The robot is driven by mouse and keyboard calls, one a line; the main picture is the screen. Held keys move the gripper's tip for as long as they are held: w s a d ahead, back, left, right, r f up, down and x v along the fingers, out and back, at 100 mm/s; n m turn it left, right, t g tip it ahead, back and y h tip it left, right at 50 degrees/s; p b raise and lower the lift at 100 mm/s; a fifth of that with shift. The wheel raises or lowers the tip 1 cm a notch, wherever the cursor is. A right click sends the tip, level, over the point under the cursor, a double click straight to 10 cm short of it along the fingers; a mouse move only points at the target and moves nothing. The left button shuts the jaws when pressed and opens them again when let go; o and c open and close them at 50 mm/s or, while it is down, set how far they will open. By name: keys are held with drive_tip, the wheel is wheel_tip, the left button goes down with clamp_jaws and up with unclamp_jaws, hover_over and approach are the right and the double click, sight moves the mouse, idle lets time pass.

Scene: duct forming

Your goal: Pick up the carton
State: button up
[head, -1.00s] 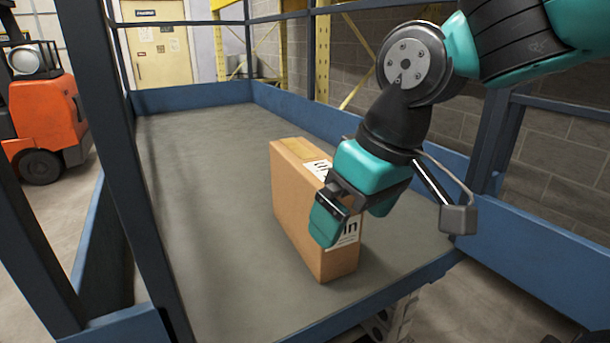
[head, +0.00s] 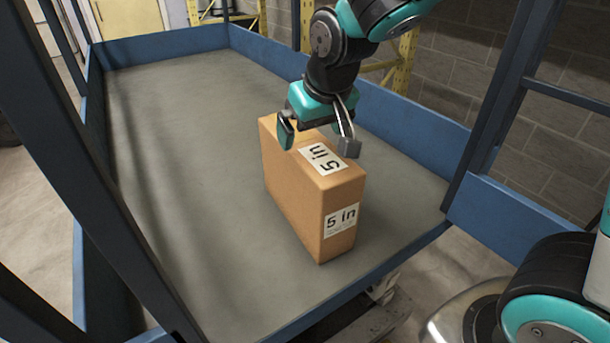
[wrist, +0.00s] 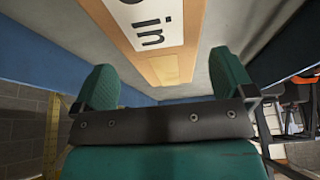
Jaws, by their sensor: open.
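The tan carton (head: 292,195) stands upright on the grey cart deck, with white "5 in" labels on its top and near end. Its top and label also show in the wrist view (wrist: 155,25). My gripper (head: 306,128) is open just above the far part of the carton's top, with one finger on the left side of it.
The cart deck (head: 170,140) is bare around the carton. Blue side walls (head: 405,115) and dark upright posts (head: 490,130) edge it. A grey block wall (head: 450,60) and yellow racking (head: 400,65) stand behind.

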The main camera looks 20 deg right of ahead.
sight(305, 142)
drive_tip(key=shift+w+p+x, duration=0.15)
drive_tip(key=shift+p+x, duration=0.6)
drive_tip(key=shift+x, duration=0.75)
drive_tip(key=shift+w+p+x, duration=0.2)
drive_tip(key=shift+p+x, duration=0.5)
drive_tip(key=shift+x, duration=0.75)
drive_tip(key=shift+r, duration=0.15)
drive_tip(key=c, duration=1.3)
drive_tip(key=shift+r, duration=0.1)
drive_tip(key=shift+c, duration=1.2)
